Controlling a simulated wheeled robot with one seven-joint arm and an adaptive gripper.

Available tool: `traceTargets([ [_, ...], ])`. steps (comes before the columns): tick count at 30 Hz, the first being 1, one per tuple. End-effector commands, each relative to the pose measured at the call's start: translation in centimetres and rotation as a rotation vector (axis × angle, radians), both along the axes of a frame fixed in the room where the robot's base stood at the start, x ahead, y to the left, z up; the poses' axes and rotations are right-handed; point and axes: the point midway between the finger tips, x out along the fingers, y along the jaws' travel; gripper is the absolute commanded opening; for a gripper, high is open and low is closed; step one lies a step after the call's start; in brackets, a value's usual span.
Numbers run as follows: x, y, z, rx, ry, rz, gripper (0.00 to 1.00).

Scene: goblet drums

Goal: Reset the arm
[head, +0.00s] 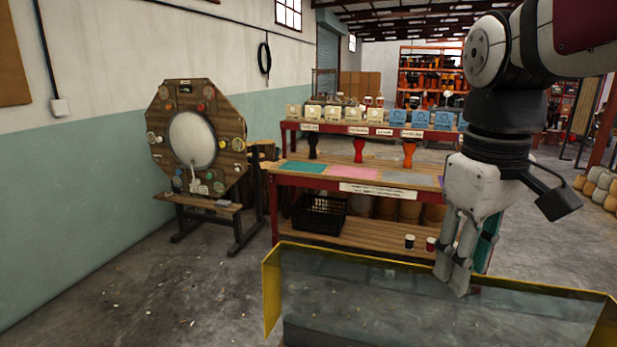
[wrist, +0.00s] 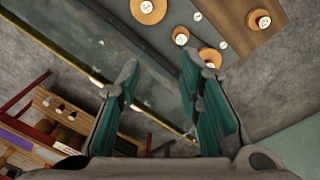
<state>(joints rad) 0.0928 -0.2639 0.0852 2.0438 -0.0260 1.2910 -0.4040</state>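My gripper (head: 452,281) hangs fingers-down at the right of the head view, in front of the red-framed workbench and by the back edge of a yellow-rimmed, see-through-walled tray (head: 268,300). In the wrist view my gripper (wrist: 160,66) has its two teal-lined fingers spread apart with nothing between them. My arm comes in from the upper right and bends down to the wrist.
The workbench (head: 312,181) carries teal, pink and grey mats, with goblet drums (head: 359,148) behind. A black crate (head: 318,214) sits on its lower shelf. An octagonal board (head: 226,128) stands left. Round wooden pieces (wrist: 181,36) lie ahead in the wrist view. Left floor is mostly clear.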

Motion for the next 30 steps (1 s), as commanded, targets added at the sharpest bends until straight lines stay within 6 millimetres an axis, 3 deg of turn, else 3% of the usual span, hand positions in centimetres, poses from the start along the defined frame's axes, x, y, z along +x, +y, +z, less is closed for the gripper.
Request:
traceTargets([
  [1, -1.7, 0.1, -0.2, 0.004, -0.037, -0.038, 0.33],
  [6, -6.2, 0.2, -2.0, 0.039, -0.158, -0.189, 0.33],
  [12, -9.8, 0.2, -4.6, 0.097, -0.264, -0.327, 0.33],
  [18, -11.1, 0.3, -5.9, 0.126, -0.303, -0.382, 0.33],
  [30, -11.1, 0.3, -5.9, 0.127, -0.304, -0.385, 0.33],
])
